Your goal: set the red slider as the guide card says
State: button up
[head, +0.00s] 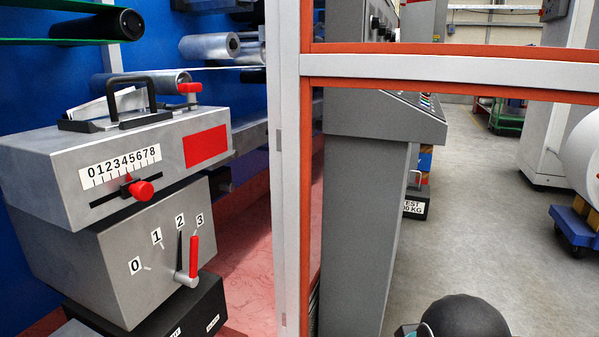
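The red slider (140,190) is a round knob on a black carriage in a slot on the front of a grey box (55,180) at the left. Its white scale (121,167) runs from 0 to 8. The carriage's pointer stands near the middle, around 4 or 5; the exact mark is hard to read. I cannot make out a guide card with readable text. My gripper is not in view, and nothing touches the slider.
Below the slider, a red lever (195,256) stands near 3 on a 0 to 3 dial. A black handle (128,97) and red-topped knob (189,90) are on the box. A white post (285,170) and orange-edged rail (450,70) stand to the right. Open floor (490,220) lies beyond.

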aim_at(140, 190)
jog(key=u, duration=1.5)
